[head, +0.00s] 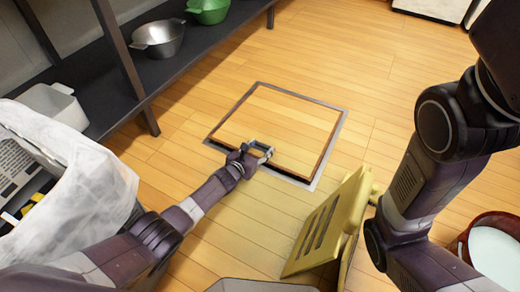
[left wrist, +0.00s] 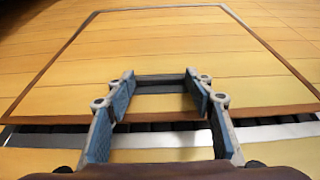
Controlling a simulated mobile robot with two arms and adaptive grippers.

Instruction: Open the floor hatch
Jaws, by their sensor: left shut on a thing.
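The floor hatch (head: 275,125) is a square wood-plank panel in a grey metal frame (head: 333,138) set in the wooden floor. Its near edge stands slightly above the frame, with a dark gap under it. My left gripper (head: 258,151) is at the near left part of that edge. In the left wrist view the gripper (left wrist: 160,88) has its fingers on either side of a dark bar, which seems to be the hatch handle (left wrist: 160,80). The hatch panel also fills the left wrist view (left wrist: 190,45). My right arm shows at the right, but its gripper is out of view.
A yellow slatted object (head: 320,230) stands just in front of the hatch. A bin with a white liner (head: 85,185) is at left. A dark shelf (head: 105,85) holds a metal pot (head: 158,40) and a green pot (head: 208,10). A red bucket (head: 464,246) is at right. Floor beyond the hatch is clear.

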